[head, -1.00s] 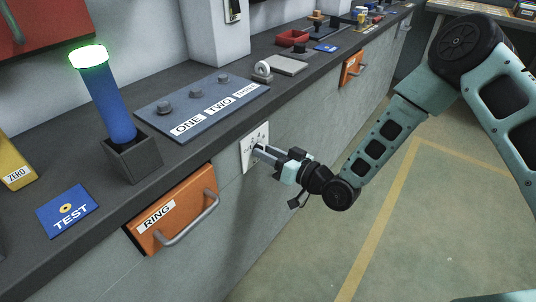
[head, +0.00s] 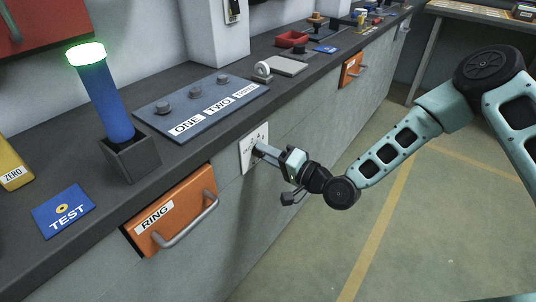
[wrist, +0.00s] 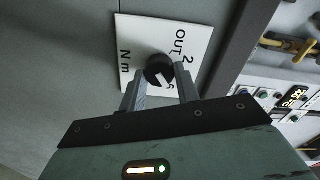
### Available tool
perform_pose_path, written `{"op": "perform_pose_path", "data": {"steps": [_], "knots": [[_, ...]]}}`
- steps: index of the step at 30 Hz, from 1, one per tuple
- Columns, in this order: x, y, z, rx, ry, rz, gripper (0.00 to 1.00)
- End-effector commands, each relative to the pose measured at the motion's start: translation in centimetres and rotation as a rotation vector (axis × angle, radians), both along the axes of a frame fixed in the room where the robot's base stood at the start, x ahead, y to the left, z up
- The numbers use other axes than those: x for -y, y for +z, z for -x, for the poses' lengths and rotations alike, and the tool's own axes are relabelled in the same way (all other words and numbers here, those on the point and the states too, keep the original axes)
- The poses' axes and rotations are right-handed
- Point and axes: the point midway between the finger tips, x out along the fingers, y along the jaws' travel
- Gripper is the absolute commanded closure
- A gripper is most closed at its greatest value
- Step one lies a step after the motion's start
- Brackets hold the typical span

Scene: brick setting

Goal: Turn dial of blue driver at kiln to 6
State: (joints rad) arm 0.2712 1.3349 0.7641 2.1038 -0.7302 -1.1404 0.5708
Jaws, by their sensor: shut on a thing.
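A white plate (head: 247,158) is fixed to the grey cabinet front below the bench edge. In the wrist view the plate (wrist: 190,35) carries the marks OUT, 2, 6 and N m. A round black dial (wrist: 158,68) with a pale mark sits on it. Some figures are hidden, and I cannot tell exactly which one the mark meets. My gripper (head: 262,151) is at the plate, its fingers (wrist: 161,78) closed on either side of the dial. A blue cylinder (head: 107,108) with a glowing pale green top stands in a dark holder on the bench.
An orange RING drawer (head: 172,208) with a bar handle is left of my gripper. A blue TEST card (head: 64,210) and a yellow ZERO block (head: 12,165) lie on the bench. A panel with knobs labelled ONE and TWO (head: 205,112) is above. The floor at right is clear.

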Motion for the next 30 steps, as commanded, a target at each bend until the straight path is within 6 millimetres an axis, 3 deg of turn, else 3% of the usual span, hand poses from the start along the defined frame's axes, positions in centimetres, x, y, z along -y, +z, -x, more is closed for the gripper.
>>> {"op": "perform_pose_path", "data": {"steps": [23,24,26,30], "knots": [[0.06,-0.27,0.14,-0.088,0.001,-0.061,0.91],[0.06,-0.27,0.14,-0.088,0.001,-0.061,0.63],[0.06,-0.25,0.12,-0.088,0.001,-0.061,0.47],[0.04,-0.16,0.08,-0.085,0.001,-0.062,0.47]]}}
